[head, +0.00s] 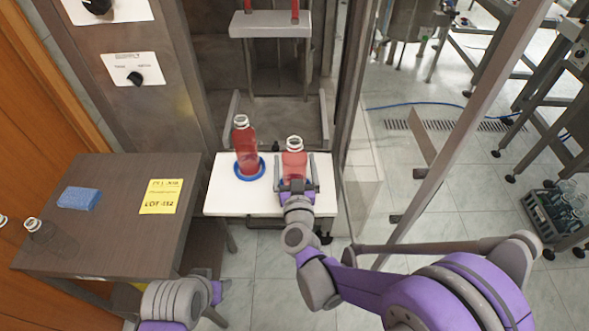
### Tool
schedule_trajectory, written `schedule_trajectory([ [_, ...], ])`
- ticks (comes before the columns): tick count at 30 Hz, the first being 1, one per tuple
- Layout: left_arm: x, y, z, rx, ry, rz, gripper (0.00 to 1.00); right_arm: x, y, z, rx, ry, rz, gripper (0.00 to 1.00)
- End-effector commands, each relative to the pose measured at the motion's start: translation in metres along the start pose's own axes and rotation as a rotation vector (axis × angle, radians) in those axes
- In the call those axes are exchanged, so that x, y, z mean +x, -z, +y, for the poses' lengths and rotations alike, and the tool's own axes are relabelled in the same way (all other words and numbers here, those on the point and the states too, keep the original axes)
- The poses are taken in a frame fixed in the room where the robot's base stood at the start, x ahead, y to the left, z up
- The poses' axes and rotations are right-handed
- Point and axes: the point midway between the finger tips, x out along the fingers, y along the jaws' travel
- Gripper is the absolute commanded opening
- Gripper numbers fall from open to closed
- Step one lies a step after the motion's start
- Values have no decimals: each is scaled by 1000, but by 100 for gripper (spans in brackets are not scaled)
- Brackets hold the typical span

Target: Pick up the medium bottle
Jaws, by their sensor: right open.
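Two bottles with red liquid and open white necks stand upright on a white platform. The left one (246,150) sits in a blue ring (239,176). The right one (294,163) is shorter in the picture, and my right gripper (299,186) is at its lower front. The gripper is open, with a finger on either side of this bottle; I cannot tell whether they touch it. No label shows which bottle is the medium one. My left gripper (216,291) is low at the left, apart from the bottles, and its fingers do not show clearly.
The white platform (222,205) stands before a metal machine frame. A dark side table (120,220) at left carries a blue sponge (79,198), a yellow note (161,196) and clear bottles (38,229). A crate of bottles (553,222) is on the floor at right.

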Motion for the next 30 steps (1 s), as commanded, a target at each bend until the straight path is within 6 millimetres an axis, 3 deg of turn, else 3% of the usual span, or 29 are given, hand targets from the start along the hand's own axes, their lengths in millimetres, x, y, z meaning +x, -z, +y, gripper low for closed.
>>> schedule_trajectory([
  [8,0,0,0,0,0,0,52,6,0,0,1,1,-1,98],
  [24,0,0,0,0,0,0,52,5,0,0,1,1,-1,1],
  [30,0,0,0,0,0,0,52,5,0,0,0,1,0,0],
])
